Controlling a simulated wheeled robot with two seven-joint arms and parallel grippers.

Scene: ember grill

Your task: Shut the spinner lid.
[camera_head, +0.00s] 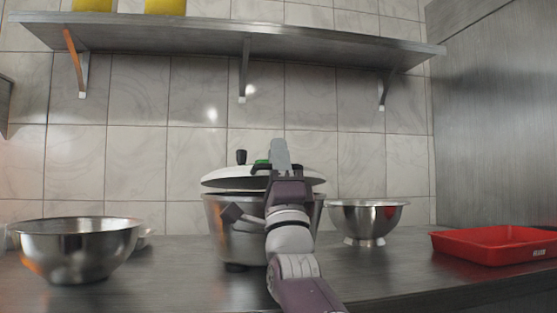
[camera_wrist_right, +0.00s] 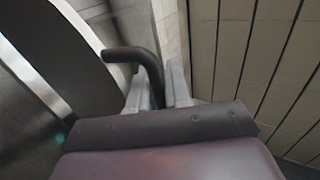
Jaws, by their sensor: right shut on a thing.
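The spinner is a steel pot (camera_head: 220,222) on the counter. Its pale, dark-rimmed lid (camera_head: 225,180) sits above the pot's mouth, with a gap showing between lid and rim at the left. A black knob (camera_head: 241,157) stands up on the lid, and a green part shows beside my gripper. My right gripper (camera_head: 279,155) is over the lid, and my forearm hides part of the pot. In the right wrist view the gripper (camera_wrist_right: 158,85) is shut on a dark bent handle (camera_wrist_right: 147,62) between its fingers. My left gripper is not in view.
A large steel bowl (camera_head: 75,252) stands at the left and a smaller footed bowl (camera_head: 366,218) just right of the pot. A red tray (camera_head: 490,246) lies at the right. A metal shelf (camera_head: 200,30) runs along the tiled wall above. The front counter between pot and tray is clear.

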